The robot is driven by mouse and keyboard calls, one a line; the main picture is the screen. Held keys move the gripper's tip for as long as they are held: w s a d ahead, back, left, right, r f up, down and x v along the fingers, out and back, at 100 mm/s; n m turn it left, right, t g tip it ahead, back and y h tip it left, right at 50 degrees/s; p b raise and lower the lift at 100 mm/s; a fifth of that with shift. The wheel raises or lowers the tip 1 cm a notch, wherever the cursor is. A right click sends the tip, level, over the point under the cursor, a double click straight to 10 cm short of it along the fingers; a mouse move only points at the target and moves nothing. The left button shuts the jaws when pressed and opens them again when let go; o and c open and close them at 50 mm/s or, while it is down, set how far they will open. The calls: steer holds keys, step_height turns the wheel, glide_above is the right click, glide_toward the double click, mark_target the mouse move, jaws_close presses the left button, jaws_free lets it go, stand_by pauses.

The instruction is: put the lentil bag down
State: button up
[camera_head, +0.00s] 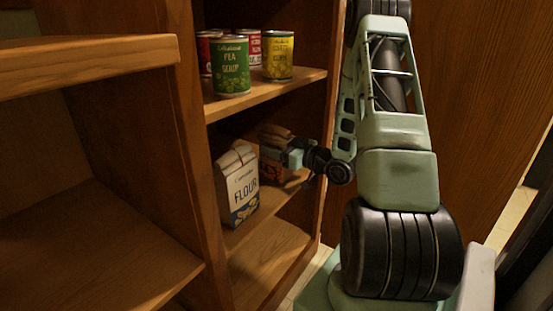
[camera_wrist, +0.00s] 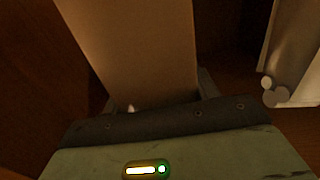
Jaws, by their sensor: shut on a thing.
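The lentil bag (camera_head: 272,173) is a brown-topped paper bag with a reddish lower front, in the lower shelf compartment in the head view. My gripper (camera_head: 286,157) reaches in from the right and is shut on it, covering part of its front. In the wrist view the bag (camera_wrist: 140,45) is a plain tan face between my two fingers (camera_wrist: 157,95). The bag looks about upright, near the shelf board (camera_head: 270,238). Whether its base touches the board I cannot tell.
A white and blue flour bag (camera_head: 238,187) stands close to the left of the lentil bag. The board's front part is bare.

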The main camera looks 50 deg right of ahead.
steer(key=shift+f+b, duration=0.4)
steer(key=shift+f, duration=0.85)
steer(key=shift+f, duration=0.1)
steer(key=o, duration=1.3)
steer(key=shift+o, duration=0.2)
steer(key=shift+s, duration=0.15)
steer(key=s+p, duration=0.3)
steer(key=s, duration=0.8)
steer(key=shift+s+d, duration=0.35)
steer(key=shift+d, duration=0.1)
